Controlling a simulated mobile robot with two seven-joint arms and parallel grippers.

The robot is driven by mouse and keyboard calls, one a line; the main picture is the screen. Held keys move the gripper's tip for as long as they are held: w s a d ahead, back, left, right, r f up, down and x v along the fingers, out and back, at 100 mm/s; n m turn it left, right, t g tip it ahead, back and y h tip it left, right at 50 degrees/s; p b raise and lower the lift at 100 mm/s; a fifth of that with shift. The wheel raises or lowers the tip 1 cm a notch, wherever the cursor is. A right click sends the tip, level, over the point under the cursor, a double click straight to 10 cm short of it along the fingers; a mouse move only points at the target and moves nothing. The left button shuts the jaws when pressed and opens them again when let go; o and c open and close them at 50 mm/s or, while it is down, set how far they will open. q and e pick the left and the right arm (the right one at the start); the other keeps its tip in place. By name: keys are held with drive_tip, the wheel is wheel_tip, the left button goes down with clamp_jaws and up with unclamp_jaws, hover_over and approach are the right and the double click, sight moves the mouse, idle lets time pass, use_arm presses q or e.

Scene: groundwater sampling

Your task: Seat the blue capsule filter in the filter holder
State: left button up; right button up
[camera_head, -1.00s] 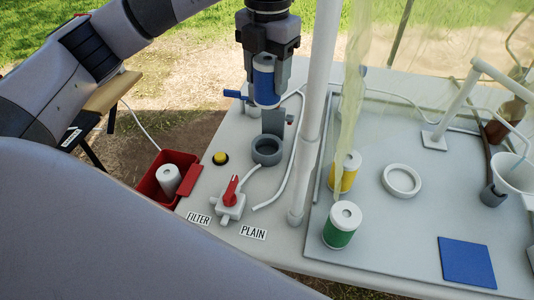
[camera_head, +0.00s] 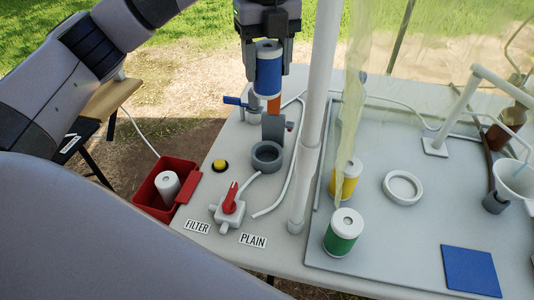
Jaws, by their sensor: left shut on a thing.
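The blue capsule filter (camera_head: 269,72) has a blue body with white ends. My left gripper (camera_head: 267,62) is shut on it and holds it roughly upright, above and behind the filter holder. The filter holder (camera_head: 267,156) is a dark grey ring at the left part of the table, with a grey plate standing behind it; its opening looks empty. The filter is apart from the ring. My right gripper is not in view.
A white post (camera_head: 313,120) stands just right of the holder. A red-handled valve (camera_head: 229,205) and tubing lie in front. Green (camera_head: 342,235) and yellow (camera_head: 345,178) capsules stand on the grey tray (camera_head: 400,240). A red bin (camera_head: 150,194) sits left.

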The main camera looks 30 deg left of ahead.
sight(267, 96)
use_arm(q)
wheel_tip(267, 96, down, 19)
drive_tip(key=shift+f+b, duration=0.1)
drive_tip(key=shift+b, duration=0.5)
drive_tip(key=shift+f, duration=0.15)
drive_tip(key=o, duration=1)
drive_tip(key=shift+o, duration=0.2)
wheel_tip(267, 96, up, 12)
drive_tip(key=shift+r+p, duration=0.25)
drive_tip(key=shift+p, duration=0.05)
